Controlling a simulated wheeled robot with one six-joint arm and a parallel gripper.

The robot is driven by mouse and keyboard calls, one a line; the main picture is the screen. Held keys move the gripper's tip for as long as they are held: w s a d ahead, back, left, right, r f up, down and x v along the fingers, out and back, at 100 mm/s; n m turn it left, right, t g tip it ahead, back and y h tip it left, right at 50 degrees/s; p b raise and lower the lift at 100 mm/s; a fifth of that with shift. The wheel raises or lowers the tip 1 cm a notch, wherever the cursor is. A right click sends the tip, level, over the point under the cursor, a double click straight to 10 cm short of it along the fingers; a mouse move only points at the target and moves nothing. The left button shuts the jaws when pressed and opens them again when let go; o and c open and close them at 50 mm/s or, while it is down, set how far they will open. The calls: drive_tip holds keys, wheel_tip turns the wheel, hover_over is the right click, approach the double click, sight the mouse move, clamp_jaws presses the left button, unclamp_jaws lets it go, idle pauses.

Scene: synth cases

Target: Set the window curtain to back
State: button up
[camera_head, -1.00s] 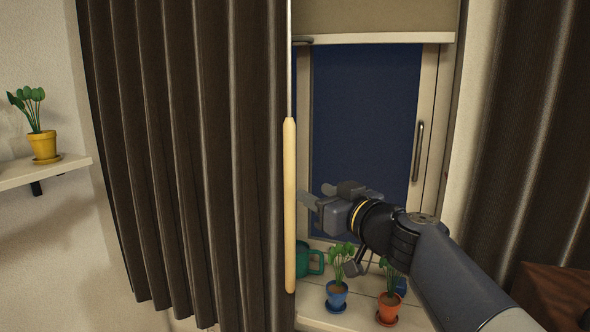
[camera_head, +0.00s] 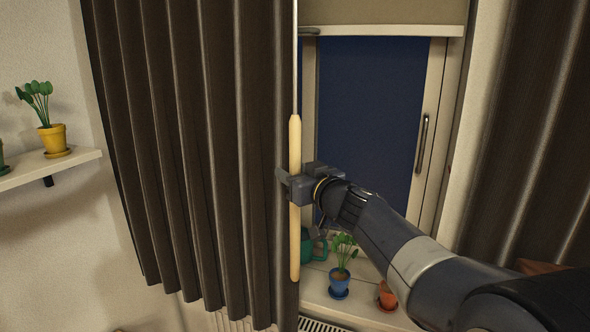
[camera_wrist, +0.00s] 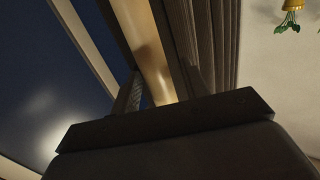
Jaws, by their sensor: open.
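The dark brown window curtain (camera_head: 195,150) hangs at the left and covers the left part of the window. A pale wooden wand (camera_head: 295,240) hangs upright on a thin rod along the curtain's right edge. My gripper (camera_head: 284,186) is at the wand's middle height, with its fingers around the wand and open. In the wrist view the wand (camera_wrist: 145,50) runs down between the fingers, and the curtain (camera_wrist: 205,40) is just to its right. Whether the fingers touch the wand cannot be told.
Another dark curtain (camera_head: 535,130) hangs at the right. The window (camera_head: 365,120) has a handle (camera_head: 422,143) and a blind above. A green mug (camera_head: 312,246), a blue potted plant (camera_head: 340,283) and an orange pot (camera_head: 388,296) stand on the sill. A shelf (camera_head: 80,164) with a yellow pot (camera_head: 53,138) is at the left.

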clamp_jaws()
idle(0.5)
